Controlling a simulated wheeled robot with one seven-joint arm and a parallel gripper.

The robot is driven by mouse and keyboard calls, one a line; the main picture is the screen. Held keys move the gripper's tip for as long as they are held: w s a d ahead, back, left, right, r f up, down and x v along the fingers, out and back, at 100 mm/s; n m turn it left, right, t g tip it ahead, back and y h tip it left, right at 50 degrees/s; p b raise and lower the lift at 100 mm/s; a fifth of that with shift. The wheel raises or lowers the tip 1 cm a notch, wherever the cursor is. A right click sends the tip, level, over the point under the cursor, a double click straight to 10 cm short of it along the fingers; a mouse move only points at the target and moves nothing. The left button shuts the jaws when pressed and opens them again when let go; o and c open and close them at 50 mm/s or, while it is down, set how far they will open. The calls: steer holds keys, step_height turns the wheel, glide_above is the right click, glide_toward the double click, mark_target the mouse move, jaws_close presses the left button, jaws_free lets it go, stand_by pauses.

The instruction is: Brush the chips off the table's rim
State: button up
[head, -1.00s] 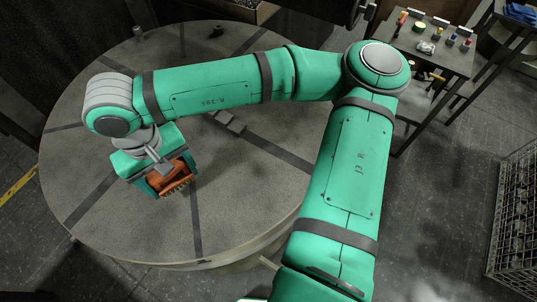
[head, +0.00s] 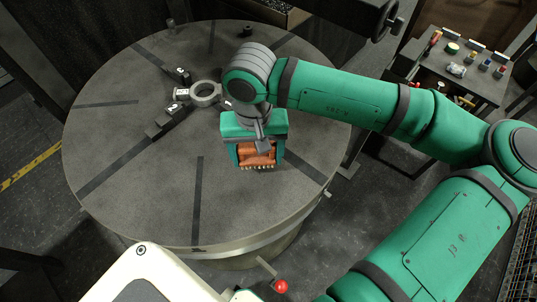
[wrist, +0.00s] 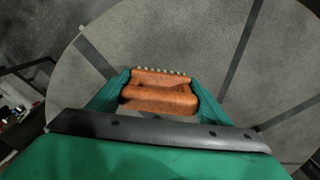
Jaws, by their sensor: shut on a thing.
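My gripper (head: 257,152) is shut on an orange-brown brush (head: 256,158) with a row of pale bristles along its edge. In the wrist view the brush (wrist: 160,98) sits between the two green fingers, bristles facing away from the camera. The gripper is over the right part of the round grey table (head: 130,130), inboard of its rim (head: 270,232). I cannot tell whether the bristles touch the top. I cannot make out chips on the rim; part of the table is hidden by my arm.
A metal ring (head: 205,94) and dark numbered blocks (head: 181,94) stand near the table's middle. A red knob (head: 281,286) sits at the front, below the rim. A side table (head: 450,65) with small items stands at the back right. The table's front left is clear.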

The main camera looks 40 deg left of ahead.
steer(key=shift+d, duration=0.15)
steer(key=shift+f, duration=3.3)
steer(key=shift+w+d, duration=0.3)
steer(key=shift+s+a, duration=0.6)
steer(key=shift+a, duration=0.1)
steer(key=shift+f, duration=0.2)
steer(key=shift+w+d, duration=0.1)
steer(key=shift+w+d, duration=0.5)
steer(key=shift+d, duration=0.1)
